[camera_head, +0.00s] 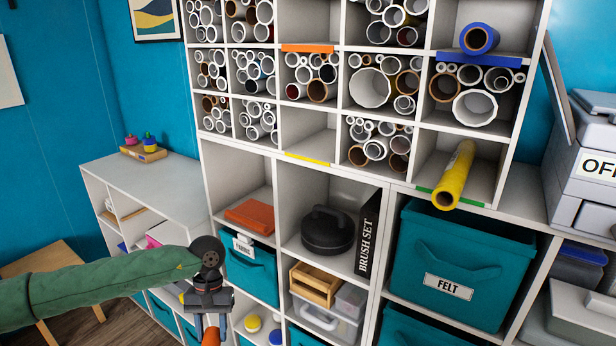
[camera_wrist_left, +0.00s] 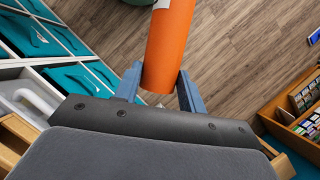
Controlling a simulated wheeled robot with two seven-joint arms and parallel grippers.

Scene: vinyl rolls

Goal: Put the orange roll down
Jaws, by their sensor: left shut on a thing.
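The orange roll (camera_wrist_left: 168,45) is between the blue fingers of my left gripper (camera_wrist_left: 160,88), which is shut on it. In the head view the left gripper (camera_head: 212,318) hangs at the lower left, in front of the shelves. Only a small part of the orange roll (camera_head: 211,338) shows there, at the bottom edge. In the wrist view the roll extends out over the wooden floor, its far end cut off by the top edge. A shelf compartment with an orange strip (camera_head: 308,48) is empty at the top centre. My right gripper is not in view.
A yellow roll (camera_head: 455,178) lies in the green-strip compartment, sticking out. A blue roll (camera_head: 479,39) lies above the blue strip. The yellow-strip compartment (camera_head: 310,133) is empty. Teal bins (camera_head: 455,255) and a wooden crate (camera_head: 315,284) fill lower shelves. A white counter (camera_head: 150,180) has free room.

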